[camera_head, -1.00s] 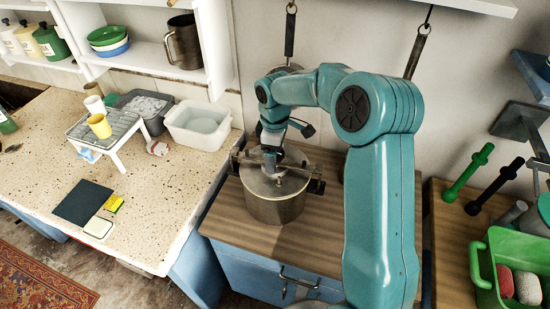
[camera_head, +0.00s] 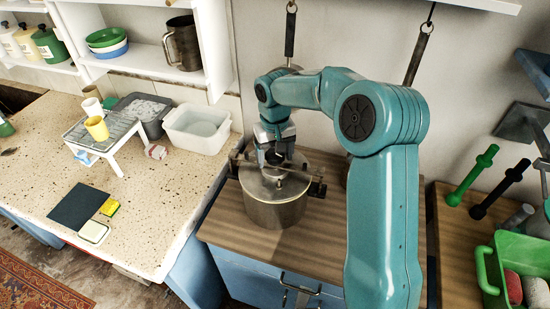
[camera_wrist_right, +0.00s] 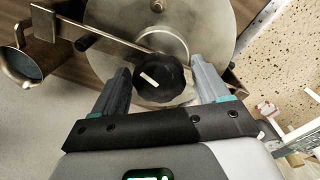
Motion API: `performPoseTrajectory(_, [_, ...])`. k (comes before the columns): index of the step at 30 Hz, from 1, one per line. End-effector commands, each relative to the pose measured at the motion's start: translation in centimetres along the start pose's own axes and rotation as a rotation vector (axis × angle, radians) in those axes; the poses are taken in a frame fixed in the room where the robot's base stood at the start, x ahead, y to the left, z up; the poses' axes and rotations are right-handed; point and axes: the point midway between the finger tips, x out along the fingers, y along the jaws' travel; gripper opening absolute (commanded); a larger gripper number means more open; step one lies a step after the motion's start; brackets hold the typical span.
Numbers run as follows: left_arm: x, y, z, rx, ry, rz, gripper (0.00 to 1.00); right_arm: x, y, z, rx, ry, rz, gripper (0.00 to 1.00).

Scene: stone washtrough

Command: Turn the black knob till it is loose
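The black knob (camera_wrist_right: 160,78) is round, with a white mark on its face, and sits over the round metal lid (camera_wrist_right: 112,28) in the right wrist view. My right gripper (camera_wrist_right: 159,68) is open, its two fingers on either side of the knob with visible gaps. In the head view my right gripper (camera_head: 274,148) is above the lid of the metal pot (camera_head: 275,212); the knob is hard to make out there. A bar (camera_wrist_right: 125,38) crosses the lid. My left gripper is in neither view.
The pot stands on a wooden worktop (camera_head: 235,235). A speckled counter (camera_head: 150,205) at left holds a white tub (camera_head: 197,127) and a small rack (camera_head: 125,145). A green crate (camera_head: 490,272) and dumbbell-shaped objects stand at right.

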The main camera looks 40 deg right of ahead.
Motion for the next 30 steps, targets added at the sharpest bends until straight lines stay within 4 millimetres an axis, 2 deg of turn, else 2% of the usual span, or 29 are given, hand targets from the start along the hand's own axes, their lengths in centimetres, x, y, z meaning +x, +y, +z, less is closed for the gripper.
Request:
performPoseTrajectory(1, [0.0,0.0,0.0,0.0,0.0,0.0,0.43,0.0,0.0,0.0,0.0,0.0,0.0,0.56])
performPoseTrajectory(2, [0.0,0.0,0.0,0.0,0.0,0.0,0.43,0.0,0.0,0.0,0.0,0.0,0.0,0.46])
performPoseTrajectory(3, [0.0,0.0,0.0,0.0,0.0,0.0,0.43,0.0,0.0,0.0,-0.001,0.0,0.0,0.42])
performPoseTrajectory(7, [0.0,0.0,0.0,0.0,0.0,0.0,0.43,0.0,0.0,0.0,-0.005,0.0,0.0,0.42])
performPoseTrajectory(10, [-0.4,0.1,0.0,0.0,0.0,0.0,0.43,-0.1,0.0,0.0,-0.09,-0.001,0.0,0.42])
performPoseTrajectory(24, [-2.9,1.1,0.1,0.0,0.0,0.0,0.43,-0.2,0.0,0.1,-0.991,-0.002,-0.002,0.42])
performPoseTrajectory(30, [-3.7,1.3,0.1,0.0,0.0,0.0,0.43,-0.2,0.0,0.0,-1.314,0.001,-0.001,0.42])
